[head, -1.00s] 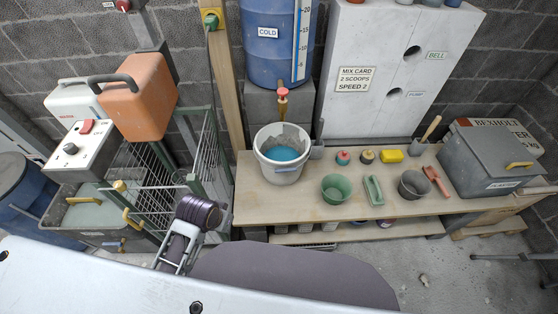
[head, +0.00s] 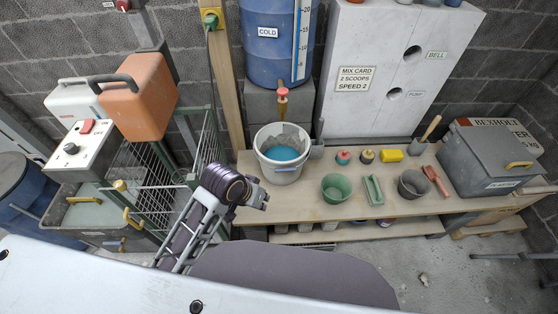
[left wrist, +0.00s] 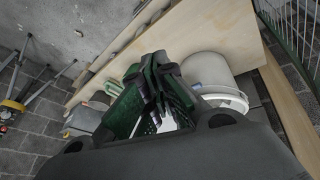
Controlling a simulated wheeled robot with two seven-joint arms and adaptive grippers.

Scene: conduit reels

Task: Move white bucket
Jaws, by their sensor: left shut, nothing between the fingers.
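The white bucket (head: 278,172) stands upright at the left end of the wooden bench and holds blue liquid. Its inner wall is smeared grey. In the left wrist view the white bucket (left wrist: 208,72) shows just right of the fingers, partly hidden by my gripper. My left gripper (head: 264,202) is in front of the bucket and lower in the picture, apart from it. In the left wrist view its dark fingers (left wrist: 157,92) are closed together and empty. My right gripper is not in view.
The bench (head: 262,208) also carries a green bowl (head: 336,188), a green float (head: 373,190), a dark bucket (head: 413,185) and a grey bin (head: 486,165). A wooden post (head: 228,90) stands left of the bucket. A wire rack (head: 205,145) is beside it. Bench front is partly clear.

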